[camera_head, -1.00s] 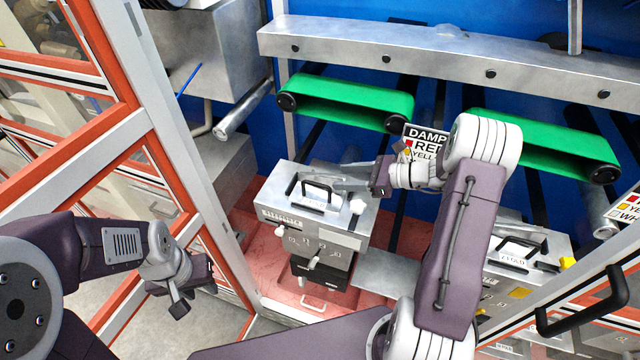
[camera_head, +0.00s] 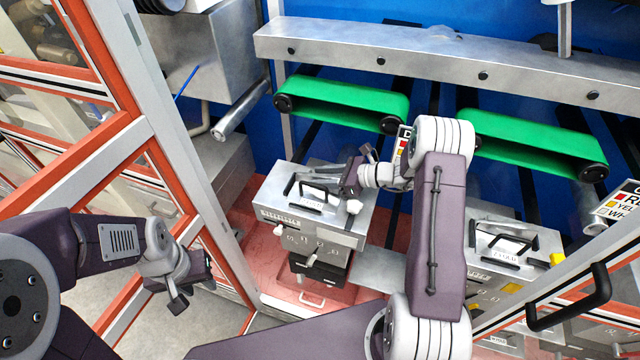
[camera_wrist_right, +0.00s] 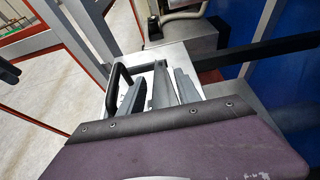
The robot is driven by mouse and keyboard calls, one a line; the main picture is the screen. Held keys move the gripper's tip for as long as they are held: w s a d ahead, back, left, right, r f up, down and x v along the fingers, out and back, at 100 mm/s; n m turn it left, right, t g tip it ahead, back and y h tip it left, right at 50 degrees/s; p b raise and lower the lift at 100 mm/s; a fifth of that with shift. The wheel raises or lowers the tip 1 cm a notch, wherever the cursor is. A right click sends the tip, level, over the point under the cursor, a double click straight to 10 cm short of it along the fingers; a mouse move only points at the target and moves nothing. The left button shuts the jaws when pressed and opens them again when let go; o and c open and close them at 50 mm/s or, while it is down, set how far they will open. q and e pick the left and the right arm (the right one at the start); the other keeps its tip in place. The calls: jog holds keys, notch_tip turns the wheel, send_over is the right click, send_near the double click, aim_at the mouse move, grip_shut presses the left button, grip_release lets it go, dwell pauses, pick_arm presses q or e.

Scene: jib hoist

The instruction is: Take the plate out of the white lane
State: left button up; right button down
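Two grey metal boxes stand below the conveyors. The left box (camera_head: 275,212) carries a top piece with a black handle (camera_head: 322,187) and a pale label, perhaps the plate; its lane name is not readable. The right box (camera_head: 462,222) has a similar handled, labelled top. My right gripper (camera_head: 335,183) is over the left box, close to its handle. In the right wrist view its fingers (camera_wrist_right: 160,92) look apart, with the black handle (camera_wrist_right: 114,85) to their left; no grip is visible. My left gripper (camera_head: 183,292) hangs at lower left, away from the boxes; its finger gap is unclear.
Two green conveyors (camera_head: 345,102) (camera_head: 535,143) run behind the boxes under a long metal beam (camera_head: 430,62). An orange-and-white framed guard (camera_head: 165,150) stands at left. At right are a colour sign (camera_head: 622,203) and a black-handled frame (camera_head: 585,305).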

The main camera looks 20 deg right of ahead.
aim_at(321, 175)
jog(key=shift+w+r, duration=0.1)
jog(key=shift+r, duration=0.05)
jog(key=shift+r, duration=0.4)
notch_tip(321, 175, up, 3)
jog(key=shift+f+b, duration=0.15)
jog(key=shift+b, duration=0.35)
jog(key=s+d+r+b, duration=0.1)
jog(key=s+d+r, duration=0.6)
jog(key=s, duration=0.2)
jog(key=shift+d+r+b, duration=0.15)
jog(key=shift+d+b, duration=0.1)
jog(key=shift+b, duration=0.05)
